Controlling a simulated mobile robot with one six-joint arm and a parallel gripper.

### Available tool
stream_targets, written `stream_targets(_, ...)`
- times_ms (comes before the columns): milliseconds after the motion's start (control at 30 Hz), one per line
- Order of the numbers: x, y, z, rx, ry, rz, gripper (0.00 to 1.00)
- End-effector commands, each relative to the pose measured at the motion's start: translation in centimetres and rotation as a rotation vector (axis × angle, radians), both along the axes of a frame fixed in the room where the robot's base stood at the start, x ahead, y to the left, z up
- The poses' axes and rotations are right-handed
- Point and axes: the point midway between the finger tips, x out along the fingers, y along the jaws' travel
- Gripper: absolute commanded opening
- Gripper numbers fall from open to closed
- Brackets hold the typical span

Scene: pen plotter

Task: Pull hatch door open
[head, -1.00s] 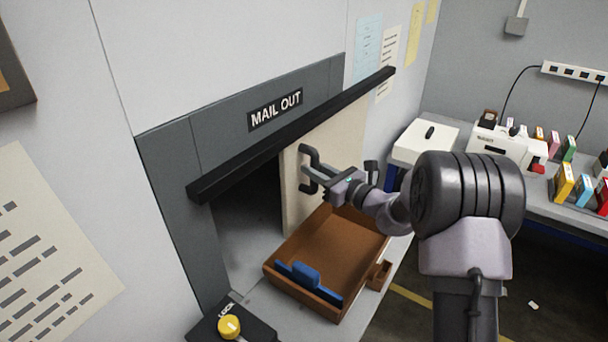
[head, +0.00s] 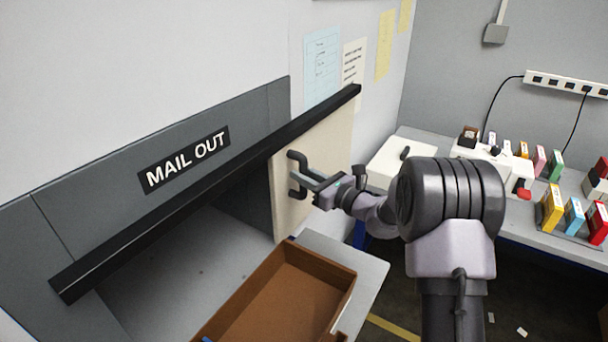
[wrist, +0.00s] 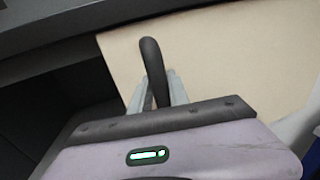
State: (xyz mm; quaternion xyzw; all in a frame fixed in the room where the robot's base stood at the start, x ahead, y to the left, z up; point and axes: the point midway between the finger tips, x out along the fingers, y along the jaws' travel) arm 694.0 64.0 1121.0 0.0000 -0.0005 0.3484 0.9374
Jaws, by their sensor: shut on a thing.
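The hatch door (head: 322,155) is a cream panel hanging below a long black rail under the "MAIL OUT" sign (head: 184,158). It stands toward the right end of the rail, and the dark hatch opening (head: 240,215) shows to its left. A dark bar handle (head: 295,174) is fixed to the door. My gripper (head: 316,185) is at the handle, with its fingers around the bar. In the wrist view the dark handle (wrist: 153,68) stands between the two grey fingers, and the cream door (wrist: 230,60) fills the background.
A brown wooden tray (head: 345,288) sits on the grey counter (head: 368,268) below the door. A side bench holds a white box (head: 398,158) and several coloured boxes (head: 552,208). Papers (head: 322,68) hang on the wall behind the rail.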

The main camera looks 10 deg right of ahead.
Motion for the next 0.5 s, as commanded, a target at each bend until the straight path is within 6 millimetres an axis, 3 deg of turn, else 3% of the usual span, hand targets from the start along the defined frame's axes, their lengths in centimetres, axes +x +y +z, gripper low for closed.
stream_targets(333,-0.03,-0.01,-0.14,-0.002,0.002,0.000,0.00)
stream_targets(367,-0.03,-0.01,-0.14,-0.002,0.002,0.000,0.26)
stream_targets(433,-0.04,0.00,-0.13,-0.002,0.002,0.000,0.39)
stream_targets(500,-0.03,0.00,-0.10,-0.001,0.002,0.000,0.43)
